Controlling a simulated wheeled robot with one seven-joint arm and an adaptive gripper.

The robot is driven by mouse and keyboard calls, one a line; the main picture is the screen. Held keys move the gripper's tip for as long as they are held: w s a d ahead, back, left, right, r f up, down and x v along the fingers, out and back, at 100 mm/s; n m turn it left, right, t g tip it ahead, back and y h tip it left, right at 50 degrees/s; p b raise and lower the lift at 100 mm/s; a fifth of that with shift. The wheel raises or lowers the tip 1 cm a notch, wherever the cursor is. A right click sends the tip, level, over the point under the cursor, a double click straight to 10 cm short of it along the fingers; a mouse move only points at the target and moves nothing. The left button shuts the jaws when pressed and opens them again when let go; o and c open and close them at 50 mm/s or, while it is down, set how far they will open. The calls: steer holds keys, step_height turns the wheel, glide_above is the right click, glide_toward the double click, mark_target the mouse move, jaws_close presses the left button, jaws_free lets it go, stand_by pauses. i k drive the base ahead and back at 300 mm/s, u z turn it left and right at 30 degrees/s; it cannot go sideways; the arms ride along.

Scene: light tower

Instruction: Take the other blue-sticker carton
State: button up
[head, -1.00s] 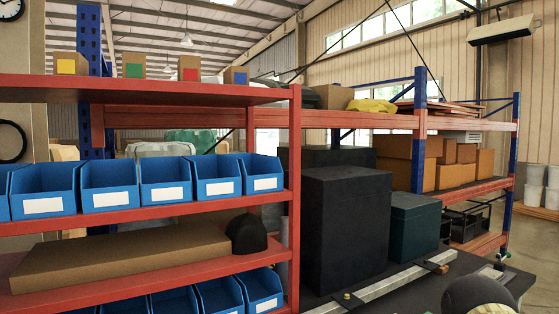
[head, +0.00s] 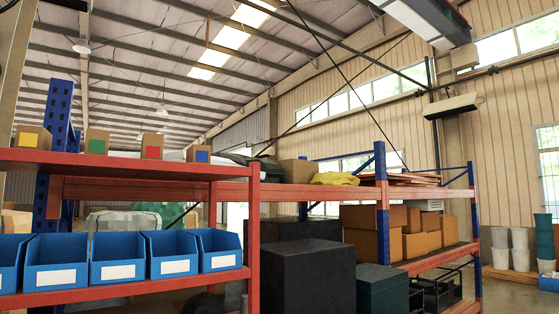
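The carton with a blue sticker (head: 198,154) stands upright on the red top shelf (head: 120,161), at the right end of a spaced row. To its left stand a carton with a red sticker (head: 152,147), one with a green sticker (head: 97,142) and one with a yellow sticker (head: 33,138). Only one blue-sticker carton shows. The stickers face me. Nothing touches the blue-sticker carton from the front. My gripper is not in view.
Blue bins (head: 122,260) fill the shelf below. Black boxes (head: 308,275) stand to the right of the near rack's red post (head: 254,235). A plain carton (head: 295,172) and yellow cloth (head: 335,178) lie on the rack behind. Pots (head: 520,248) stand at far right.

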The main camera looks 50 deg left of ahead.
mark_target(197, 154)
steer(key=z, duration=0.35)
steer(key=i, duration=0.9)
steer(key=u, duration=2.6)
